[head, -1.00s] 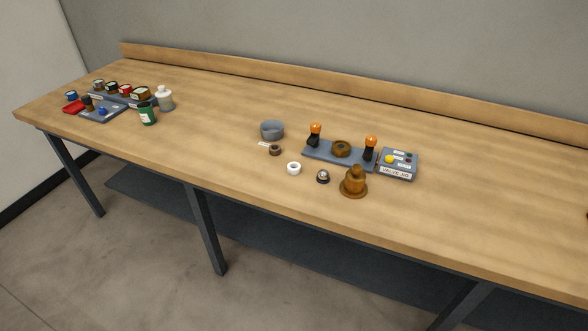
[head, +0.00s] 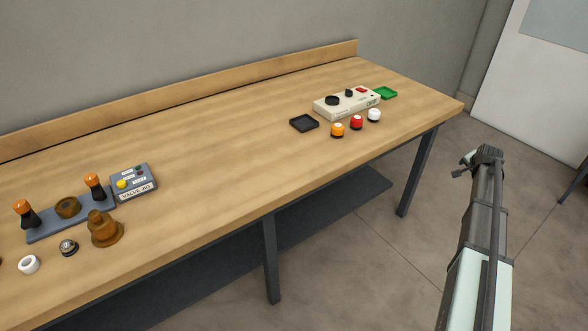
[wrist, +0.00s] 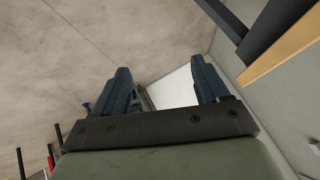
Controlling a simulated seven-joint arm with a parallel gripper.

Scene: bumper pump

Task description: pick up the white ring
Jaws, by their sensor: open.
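The white ring (head: 28,264) lies on the workbench near its front edge, at the lower left of the head view. It looks whole and nothing touches it. My gripper (head: 478,160) is off to the right in the head view, out beyond the bench's front edge and far from the ring. In the wrist view my gripper (wrist: 163,75) is open, its two dark fingers apart with nothing between them. The ring is not in the wrist view.
A small dark round part (head: 68,248) and a brown stepped fitting (head: 104,230) stand near the ring. Behind are a two-handled plate (head: 67,208) and a grey valve box (head: 133,182). A cream control box (head: 347,103) stands far right. The bench middle (head: 235,150) is clear.

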